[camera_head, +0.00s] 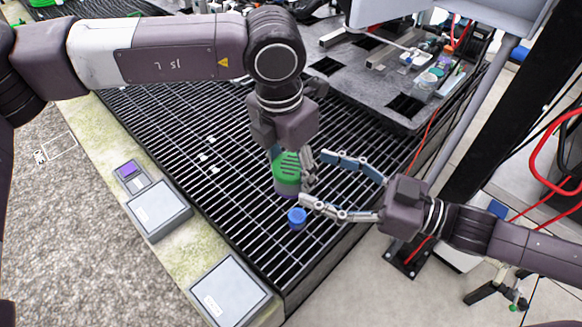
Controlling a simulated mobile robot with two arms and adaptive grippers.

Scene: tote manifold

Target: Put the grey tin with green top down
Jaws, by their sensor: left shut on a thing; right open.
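The grey tin with green top (287,175) is upright near the middle of the view, over the black slatted rack. My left gripper (288,155) points down from above and is shut on the tin. Whether the tin's base touches the slats I cannot tell. My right gripper (312,177) comes in from the right, open, with its two fingers spread beside the tin's right side. Whether those fingers touch the tin is not clear. The tin's far side is hidden.
A small blue cup (297,218) stands on the black slatted rack (215,195) just below the tin. Small white pieces (213,169) lie to the left. Grey boxes (158,208) line the rack's left edge. A dark grey fixture plate (345,65) with parts fills the back right.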

